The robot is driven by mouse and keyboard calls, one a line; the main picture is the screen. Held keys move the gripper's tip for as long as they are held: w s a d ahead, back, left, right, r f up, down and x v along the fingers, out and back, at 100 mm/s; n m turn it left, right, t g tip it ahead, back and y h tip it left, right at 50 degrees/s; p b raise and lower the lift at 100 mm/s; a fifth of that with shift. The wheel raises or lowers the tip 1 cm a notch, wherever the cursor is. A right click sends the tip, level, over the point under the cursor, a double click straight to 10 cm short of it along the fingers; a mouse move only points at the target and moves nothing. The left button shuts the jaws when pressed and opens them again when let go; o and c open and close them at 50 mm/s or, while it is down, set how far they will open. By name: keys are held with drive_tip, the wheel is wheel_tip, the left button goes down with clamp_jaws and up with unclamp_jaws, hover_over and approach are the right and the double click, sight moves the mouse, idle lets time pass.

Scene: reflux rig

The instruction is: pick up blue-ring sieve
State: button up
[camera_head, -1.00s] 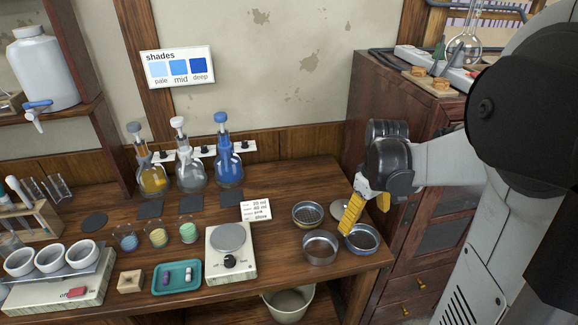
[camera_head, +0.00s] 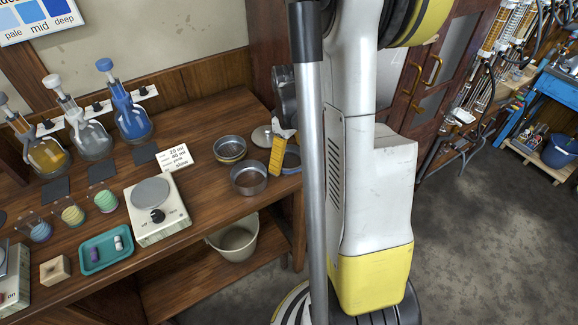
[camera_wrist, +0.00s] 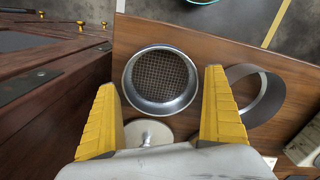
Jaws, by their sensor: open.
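The blue-ring sieve (camera_wrist: 162,82) is a round metal ring with a mesh bottom and a bluish rim, lying on the wooden bench near its edge. In the wrist view it lies just ahead of and between the two yellow fingertips of my gripper (camera_wrist: 160,84), which is open and empty. I cannot tell how far above the sieve the fingers are. In the head view, my gripper (camera_head: 279,152) partly hides the sieve (camera_head: 293,153) at the bench's right end.
A grey ring-shaped pan (camera_head: 248,179) and a yellow-banded sieve (camera_head: 230,149) stand left of my gripper. A flat round lid (camera_head: 262,137) lies close by; it also shows below the sieve in the wrist view (camera_wrist: 148,132). A dark wooden cabinet (camera_wrist: 50,80) borders the bench.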

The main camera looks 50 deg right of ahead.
sight(289, 162)
drive_tip(key=shift+f, duration=0.45)
drive_tip(key=shift+r, duration=0.1)
drive_tip(key=c, duration=1)
drive_tip(key=shift+c, duration=0.2)
drive_tip(key=shift+r, duration=0.15)
wheel_tip(289, 162, up, 4)
drive_tip(key=p, duration=0.2)
drive_tip(key=shift+r+p, duration=0.25)
drive_tip(key=shift+p, duration=0.1)
drive_tip(key=s+d+r+p, duration=0.3)
drive_tip(key=s+d+r, duration=0.2)
drive_tip(key=s, duration=0.5)
drive_tip(key=shift+s+d+r+p, duration=0.15)
drive_tip(key=shift+s+r+p, duration=0.15)
drive_tip(key=shift+r, duration=0.35)
